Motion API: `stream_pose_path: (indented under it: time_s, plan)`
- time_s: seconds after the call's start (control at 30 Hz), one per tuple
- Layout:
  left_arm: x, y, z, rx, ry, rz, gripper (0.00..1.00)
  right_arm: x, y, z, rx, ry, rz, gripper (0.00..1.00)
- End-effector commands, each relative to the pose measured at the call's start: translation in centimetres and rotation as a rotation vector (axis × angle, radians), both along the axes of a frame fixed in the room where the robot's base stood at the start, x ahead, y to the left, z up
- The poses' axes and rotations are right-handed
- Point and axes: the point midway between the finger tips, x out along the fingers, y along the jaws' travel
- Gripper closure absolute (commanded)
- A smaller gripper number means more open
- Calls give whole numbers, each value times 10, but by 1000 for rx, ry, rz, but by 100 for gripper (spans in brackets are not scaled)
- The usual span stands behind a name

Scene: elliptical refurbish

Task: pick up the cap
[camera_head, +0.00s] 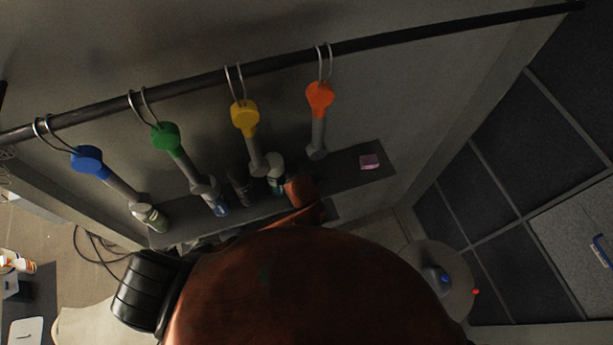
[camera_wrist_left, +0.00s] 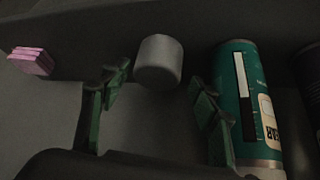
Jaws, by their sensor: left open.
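In the left wrist view, a short pale-grey cylinder (camera_wrist_left: 158,62), which may be the cap, is just beyond the gap of my left gripper (camera_wrist_left: 158,98). The two green fingers are spread apart with nothing between them. I cannot tell the distance to the cylinder. A teal can (camera_wrist_left: 242,95) stands to the right, close to the right finger. In the head view, my copper-brown arm hides the gripper and part of the shelf (camera_head: 343,181). A pale-topped can (camera_head: 275,167) shows left of the arm there. My right gripper is not in view.
Grey cylinders with blue (camera_head: 87,158), green (camera_head: 165,136), yellow (camera_head: 245,115) and orange (camera_head: 320,98) tops hang from a dark rail (camera_head: 280,62) over the shelf. A pink block (camera_head: 369,161) lies at the shelf's right end. Bare shelf surrounds it.

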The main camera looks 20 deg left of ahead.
Motion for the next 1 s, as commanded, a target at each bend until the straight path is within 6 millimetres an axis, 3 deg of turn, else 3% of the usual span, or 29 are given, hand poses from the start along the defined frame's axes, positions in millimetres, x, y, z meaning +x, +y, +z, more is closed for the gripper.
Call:
stream_pose_path:
  time_s: [0.13,0.3,0.57,0.83,1.0]
  plan:
    - [14,3,-15,7,0,1,44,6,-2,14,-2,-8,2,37]
    - [24,3,-32,2,1,-2,44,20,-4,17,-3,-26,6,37]
    - [25,1,-35,0,0,-4,44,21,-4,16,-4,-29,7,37]
    - [25,1,-35,0,0,-4,62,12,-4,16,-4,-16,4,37]
    - [25,1,-35,1,-1,-4,63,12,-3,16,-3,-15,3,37]
